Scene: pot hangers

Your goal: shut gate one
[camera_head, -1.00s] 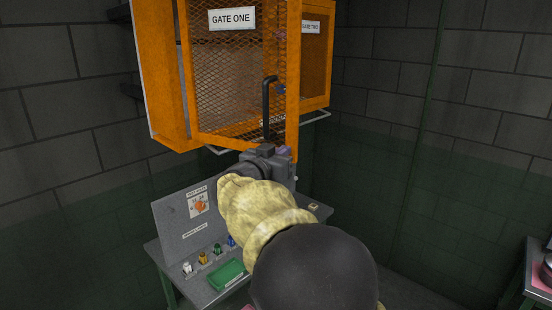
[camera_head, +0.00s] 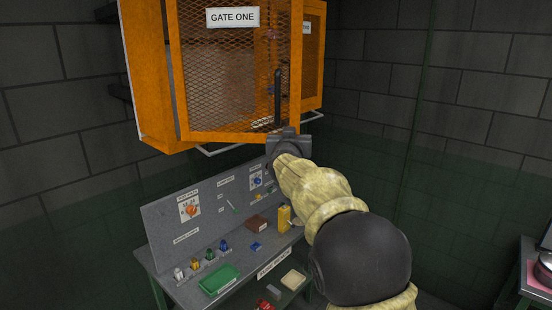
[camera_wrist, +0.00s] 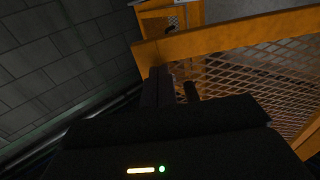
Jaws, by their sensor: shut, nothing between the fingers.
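Gate one is an orange-framed mesh door (camera_head: 222,80) on the wall cabinet, with a "GATE ONE" sign near its top. My gripper (camera_head: 285,135) is at the gate's lower right corner, just below the handle. In the wrist view my shut, empty fingers (camera_wrist: 158,76) reach up to the orange frame (camera_wrist: 225,37), beside the mesh. I cannot tell whether they touch it.
Gate two (camera_head: 313,60) is to the right of gate one. A pale rail (camera_head: 225,150) runs under the cabinet. Below is a grey bench (camera_head: 190,290) with an upright panel, several coloured knobs and a green tray (camera_head: 219,279). A second table (camera_head: 530,285) is at far right.

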